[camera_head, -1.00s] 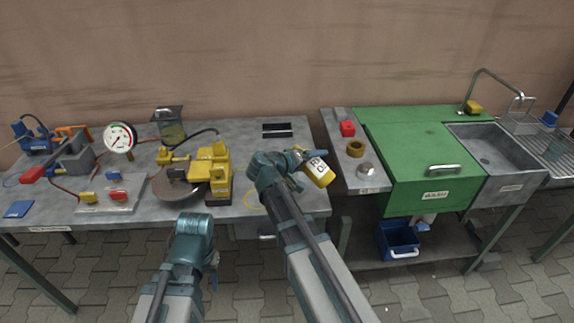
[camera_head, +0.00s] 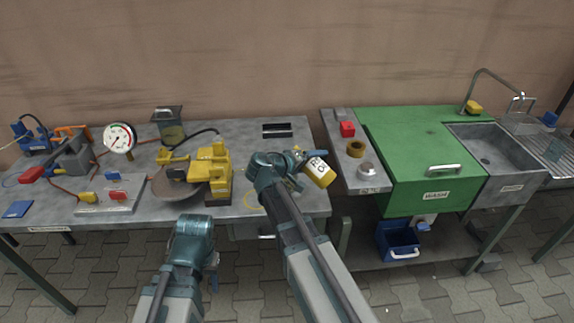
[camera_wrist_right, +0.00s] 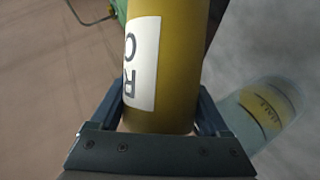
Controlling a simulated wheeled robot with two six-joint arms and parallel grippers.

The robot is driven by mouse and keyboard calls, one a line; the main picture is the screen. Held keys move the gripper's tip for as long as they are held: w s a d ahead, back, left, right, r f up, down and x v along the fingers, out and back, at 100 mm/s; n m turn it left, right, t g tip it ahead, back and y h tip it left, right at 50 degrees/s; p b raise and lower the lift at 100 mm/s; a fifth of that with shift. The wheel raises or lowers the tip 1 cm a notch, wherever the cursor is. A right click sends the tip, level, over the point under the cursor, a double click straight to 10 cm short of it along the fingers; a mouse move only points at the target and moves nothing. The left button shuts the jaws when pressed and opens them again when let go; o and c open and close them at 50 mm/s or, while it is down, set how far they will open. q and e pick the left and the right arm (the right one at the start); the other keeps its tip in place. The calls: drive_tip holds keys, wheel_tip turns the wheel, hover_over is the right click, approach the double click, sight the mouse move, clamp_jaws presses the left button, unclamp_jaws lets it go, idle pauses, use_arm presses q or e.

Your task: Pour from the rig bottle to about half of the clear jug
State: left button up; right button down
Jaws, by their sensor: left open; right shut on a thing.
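The rig bottle (camera_head: 320,172), yellow with a white label, is held tilted in my right gripper (camera_head: 296,167), off the bench near its right end. In the right wrist view the gripper (camera_wrist_right: 160,108) is shut around the bottle (camera_wrist_right: 178,70), one finger on each side. In the head view I cannot make the jug out. My left gripper (camera_head: 212,280) is open and empty, low in front of the bench.
A green wash unit (camera_head: 425,150) with a sink is to the right. A blue bin (camera_head: 398,240) sits below. A gap separates the benches.

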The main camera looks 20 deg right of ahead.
drive_tip(key=shift+s+d+f+n+g+h+b, duration=0.15)
drive_tip(key=shift+f+n+h+b, duration=0.15)
drive_tip(key=shift+f+b, duration=0.4)
drive_tip(key=shift+a+f+n+g+h+b, duration=0.15)
drive_tip(key=shift+f+n+b, duration=0.25)
drive_tip(key=shift+b, duration=0.45)
idle(1.4)
drive_tip(key=shift+w+a+r+n+g+h+p, duration=0.15)
drive_tip(key=shift+r+n+p, duration=0.1)
drive_tip(key=shift+r, duration=0.2)
drive_tip(key=shift+w+d+r+n+g+h+p, duration=0.15)
drive_tip(key=shift+r+p, duration=0.1)
drive_tip(key=shift+r, duration=0.15)
drive_tip(key=shift+a+r+n+h+p, duration=0.15)
drive_tip(key=shift+r+n+p, duration=0.1)
drive_tip(key=shift+r, duration=0.2)
idle(1.2)
drive_tip(key=shift+f+n+b, duration=0.15)
drive_tip(key=shift+n+b, duration=0.2)
drive_tip(key=shift+b, duration=0.3)
idle(1.7)
